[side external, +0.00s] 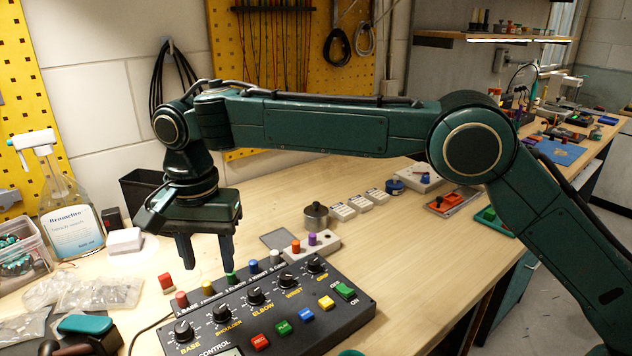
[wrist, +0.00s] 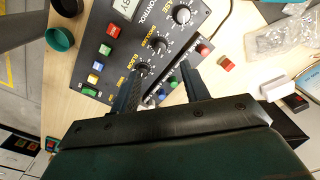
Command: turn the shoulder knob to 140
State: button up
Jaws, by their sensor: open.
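The dark control box (side external: 352,320) lies on the bench with a row of black knobs. The shoulder knob (side external: 222,313) is second from the left, between the base knob (side external: 184,333) and the elbow knob (side external: 256,297). In the wrist view the shoulder knob (wrist: 160,44) appears just beyond the fingertips, with the base knob (wrist: 182,14) above it. My gripper (side external: 206,265) points down, open and empty, above and behind the knob row. In the wrist view my gripper (wrist: 160,72) has its fingers apart. The knob's exact pointer reading is too small to tell.
Colored pegs, including a red one (side external: 181,299), stand along the box's back edge, close under the fingers. Colored buttons, including a red one (side external: 260,342), line its front. A loose red-topped block (side external: 166,283) and plastic bags (side external: 100,293) lie left. Bench right of the box is clear.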

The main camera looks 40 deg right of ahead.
jog(key=shift+r, duration=1.65)
jog(key=shift+r, duration=0.1)
jog(key=s+d+r+n+t, duration=0.1)
jog(key=s+d+r, duration=0.25)
jog(key=d, duration=0.35)
jog(key=s+d+r+n+t, duration=0.1)
jog(key=s+d+r+n, duration=0.2)
jog(key=d, duration=0.4)
jog(key=s+d+r+t, duration=0.1)
jog(key=s+d+r, duration=0.25)
jog(key=d, duration=0.45)
jog(key=s+d+f+n+t, duration=0.1)
jog(key=s+d+f+n, duration=0.1)
jog(key=s+d, duration=0.4)
jog(key=s+d+f+n+t, duration=0.1)
jog(key=s+d+f, duration=0.4)
jog(key=s, duration=0.9)
jog(key=shift+s+d+f+n+t, duration=0.2)
jog(key=shift+d+f+n+t, duration=0.1)
jog(key=shift+d+n, duration=0.45)
jog(key=shift+w+d, duration=0.15)
